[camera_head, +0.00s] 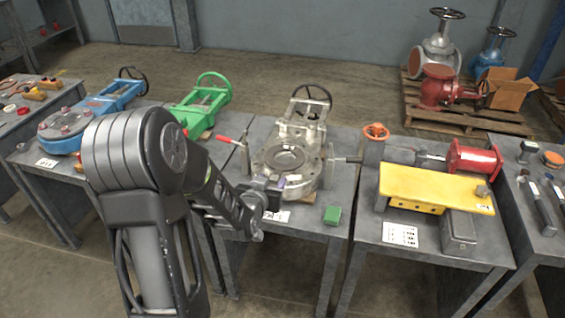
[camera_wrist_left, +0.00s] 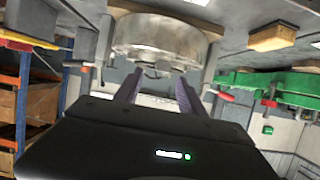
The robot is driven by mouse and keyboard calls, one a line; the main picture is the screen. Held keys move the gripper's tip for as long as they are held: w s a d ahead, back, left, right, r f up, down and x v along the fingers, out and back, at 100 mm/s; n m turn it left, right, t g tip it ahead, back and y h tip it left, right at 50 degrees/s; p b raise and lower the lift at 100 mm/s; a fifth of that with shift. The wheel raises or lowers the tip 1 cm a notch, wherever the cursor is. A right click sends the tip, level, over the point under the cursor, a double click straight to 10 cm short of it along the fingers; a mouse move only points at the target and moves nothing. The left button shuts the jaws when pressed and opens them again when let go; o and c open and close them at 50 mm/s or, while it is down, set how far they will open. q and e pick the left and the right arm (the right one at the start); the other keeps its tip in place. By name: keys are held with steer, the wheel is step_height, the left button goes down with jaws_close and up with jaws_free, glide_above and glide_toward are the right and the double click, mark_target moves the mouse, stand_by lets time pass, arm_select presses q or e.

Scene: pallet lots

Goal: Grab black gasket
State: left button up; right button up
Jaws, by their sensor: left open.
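A grey metal gate valve (camera_head: 312,130) lies on the middle table with its round flange facing up. A dark ring (camera_head: 286,158) sits around the flange opening and looks like the black gasket; I cannot tell for certain. My left gripper (camera_head: 282,184) is at the near edge of the flange, partly hidden by its own wrist. In the left wrist view my left gripper (camera_wrist_left: 158,90) is open, its two fingers apart with nothing held between them. The metal flange rim (camera_wrist_left: 158,32) is just beyond the fingertips there. The gasket cannot be made out in that view.
A green valve (camera_head: 205,98) stands to the left. A yellow plate (camera_head: 435,188) and red cylinder (camera_head: 473,158) are on the right table.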

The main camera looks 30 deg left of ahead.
mark_target(275, 176)
arm_select(q)
steer(key=x, duration=0.4)
steer(key=shift+a+f, duration=0.15)
stand_by(0.4)
jaws_close()
stand_by(0.3)
